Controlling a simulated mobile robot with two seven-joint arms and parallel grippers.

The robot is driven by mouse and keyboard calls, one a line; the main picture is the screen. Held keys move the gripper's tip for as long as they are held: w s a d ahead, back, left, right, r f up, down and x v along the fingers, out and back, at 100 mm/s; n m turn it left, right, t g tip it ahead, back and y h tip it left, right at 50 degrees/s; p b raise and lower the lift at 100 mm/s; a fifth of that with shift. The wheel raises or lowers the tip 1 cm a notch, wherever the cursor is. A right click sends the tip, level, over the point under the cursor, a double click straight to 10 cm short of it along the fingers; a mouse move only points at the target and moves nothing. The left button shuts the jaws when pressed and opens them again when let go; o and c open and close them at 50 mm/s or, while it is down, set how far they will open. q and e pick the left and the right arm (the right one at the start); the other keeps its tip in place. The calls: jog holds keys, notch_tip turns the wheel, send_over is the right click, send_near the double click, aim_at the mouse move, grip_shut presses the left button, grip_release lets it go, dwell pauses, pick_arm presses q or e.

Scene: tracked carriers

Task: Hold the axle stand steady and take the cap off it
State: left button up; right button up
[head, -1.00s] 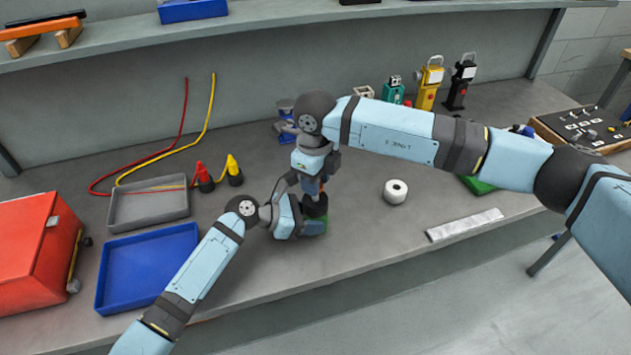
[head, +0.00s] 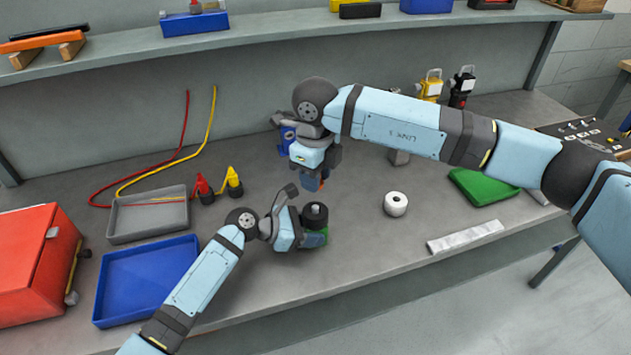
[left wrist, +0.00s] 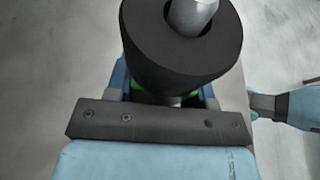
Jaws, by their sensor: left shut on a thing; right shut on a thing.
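The axle stand (head: 315,216) stands upright near the bench front, with a black round body above a green base. In the left wrist view its black body (left wrist: 180,55) has a pale metal rod rising from its hollow top. My left gripper (head: 303,236) is shut on the stand low down, from the left. In the left wrist view its jaws (left wrist: 165,97) are mostly hidden behind the black body.
A blue tray (head: 104,292), grey tray (head: 148,230) and red box (head: 28,270) are at left. Small red (head: 203,188) and yellow (head: 233,182) bottles stand behind. A white roll (head: 395,204), green pad (head: 483,185) and pale strip (head: 465,237) lie right. Bench space around the stand is clear.

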pick_arm(q)
jog(key=o, duration=1.3)
jog(key=shift+o, duration=0.2)
